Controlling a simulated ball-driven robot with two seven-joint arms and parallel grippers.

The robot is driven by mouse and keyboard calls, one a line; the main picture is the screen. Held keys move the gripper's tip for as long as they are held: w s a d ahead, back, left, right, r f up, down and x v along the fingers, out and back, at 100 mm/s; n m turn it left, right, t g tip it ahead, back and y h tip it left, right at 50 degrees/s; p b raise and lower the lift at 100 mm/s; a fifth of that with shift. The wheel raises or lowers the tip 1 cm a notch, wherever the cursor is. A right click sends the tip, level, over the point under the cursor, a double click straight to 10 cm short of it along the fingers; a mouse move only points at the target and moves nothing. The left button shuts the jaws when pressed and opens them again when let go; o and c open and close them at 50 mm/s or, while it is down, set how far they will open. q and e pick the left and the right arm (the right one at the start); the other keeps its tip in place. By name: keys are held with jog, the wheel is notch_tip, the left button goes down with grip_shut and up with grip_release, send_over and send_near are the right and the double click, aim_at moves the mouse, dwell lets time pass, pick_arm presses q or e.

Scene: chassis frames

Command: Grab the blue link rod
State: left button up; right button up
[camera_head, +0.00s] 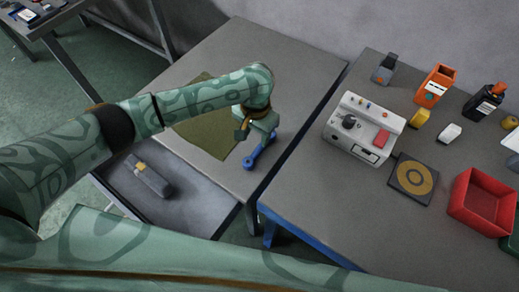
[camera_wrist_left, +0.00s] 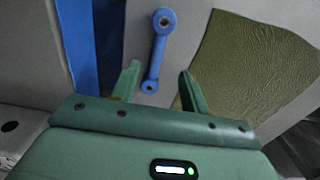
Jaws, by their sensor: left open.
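The blue link rod (camera_head: 258,153) lies on the grey table near its right front edge, with a ring at each end. In the left wrist view the rod (camera_wrist_left: 156,55) lies lengthwise, its larger ring farther away and its smaller ring near the fingertips. My left gripper (camera_head: 252,127) is over the table by the rod's far end and hides part of it. In the left wrist view the left gripper (camera_wrist_left: 158,72) is open, and the rod's near end shows between its two green fingers. I cannot tell whether they touch it. My right gripper is not in view.
An olive mat (camera_head: 205,135) lies beside the rod. A drawer (camera_head: 190,208) below the table's front holds a grey tool (camera_head: 150,176). Across a narrow gap, the right table carries a control box (camera_head: 362,128), a red bin (camera_head: 480,204) and a dark square plate (camera_head: 412,180).

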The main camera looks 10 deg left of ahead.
aim_at(257, 150)
pick_arm(q)
notch_tip(257, 150, down, 2)
jog(key=shift+f+b, duration=0.1)
jog(key=shift+b, duration=0.2)
jog(key=shift+d+f+b, duration=0.1)
jog(key=shift+f+b, duration=0.35)
jog(key=shift+f, duration=0.25)
jog(key=f+b, duration=0.1)
jog(key=f, duration=0.1)
jog(key=f+b, duration=0.2)
jog(key=shift+s+d+f, duration=0.1)
jog(key=shift+s+f, duration=0.05)
jog(key=shift+s, duration=0.05)
jog(key=shift+f, duration=0.25)
jog(key=shift+r, duration=0.25)
grip_shut()
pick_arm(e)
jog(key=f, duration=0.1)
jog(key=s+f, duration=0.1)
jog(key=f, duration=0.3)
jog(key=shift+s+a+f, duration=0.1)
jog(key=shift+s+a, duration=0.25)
